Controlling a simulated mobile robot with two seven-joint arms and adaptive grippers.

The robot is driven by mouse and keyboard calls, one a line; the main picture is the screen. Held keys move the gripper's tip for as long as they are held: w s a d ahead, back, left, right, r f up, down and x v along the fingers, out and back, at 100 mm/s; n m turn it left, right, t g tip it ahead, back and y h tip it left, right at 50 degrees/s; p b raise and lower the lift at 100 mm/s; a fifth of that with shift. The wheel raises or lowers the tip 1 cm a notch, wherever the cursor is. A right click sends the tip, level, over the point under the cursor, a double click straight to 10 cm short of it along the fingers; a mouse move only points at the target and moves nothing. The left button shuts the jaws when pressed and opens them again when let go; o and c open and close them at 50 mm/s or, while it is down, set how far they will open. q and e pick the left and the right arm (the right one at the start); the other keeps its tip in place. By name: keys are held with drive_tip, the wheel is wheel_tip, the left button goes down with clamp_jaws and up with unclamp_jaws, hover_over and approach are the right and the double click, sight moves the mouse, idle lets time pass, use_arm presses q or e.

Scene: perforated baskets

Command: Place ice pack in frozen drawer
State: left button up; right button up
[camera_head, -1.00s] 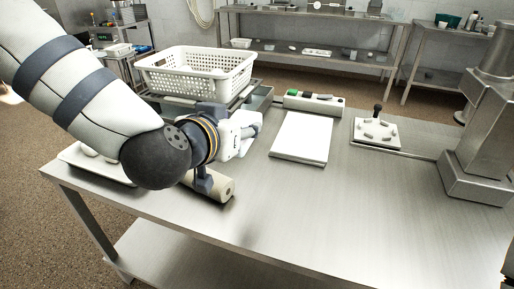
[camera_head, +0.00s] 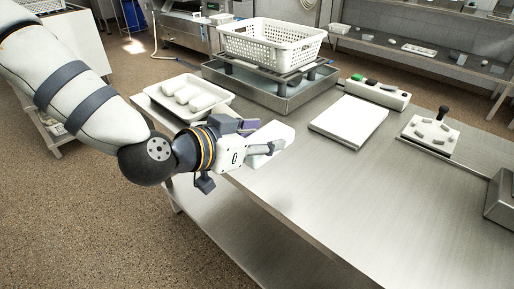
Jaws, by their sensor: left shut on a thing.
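My left gripper (camera_head: 262,150) is above the near left edge of the steel table in the head view. It is shut on a white, block-like thing (camera_head: 273,133), which shows beyond the fingers. This may be the ice pack, but the fingers hide part of it and I cannot be sure. A small purple patch shows beside it. No frozen drawer can be made out. My right gripper is not in view.
On the steel table (camera_head: 350,200) are a tray (camera_head: 160,88) of white rolls, a white perforated basket (camera_head: 270,45) on a metal stand, a white board (camera_head: 348,118), a button box (camera_head: 378,92) and a knobbed plate (camera_head: 430,133). The table's front middle is clear.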

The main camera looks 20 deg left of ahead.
use_arm(q)
drive_tip(key=w+f+b, duration=0.2)
drive_tip(key=f+b, duration=0.1)
drive_tip(key=shift+w, duration=0.2)
drive_tip(key=w+f+b, duration=0.2)
drive_tip(key=w, duration=0.4)
drive_tip(key=b, duration=0.2)
hover_over(280, 159)
drive_tip(key=f, duration=0.4)
drive_tip(key=shift+s+f, duration=0.25)
drive_tip(key=shift+s, duration=0.1)
drive_tip(key=f, duration=0.2)
drive_tip(key=f+b, duration=0.1)
drive_tip(key=f, duration=0.1)
drive_tip(key=shift+w, duration=0.35)
drive_tip(key=shift+r, duration=0.2)
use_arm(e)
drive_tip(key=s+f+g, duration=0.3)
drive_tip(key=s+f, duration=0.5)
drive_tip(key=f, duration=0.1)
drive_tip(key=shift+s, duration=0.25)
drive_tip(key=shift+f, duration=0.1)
use_arm(q)
drive_tip(key=shift+f, duration=0.15)
drive_tip(key=o, duration=1.5)
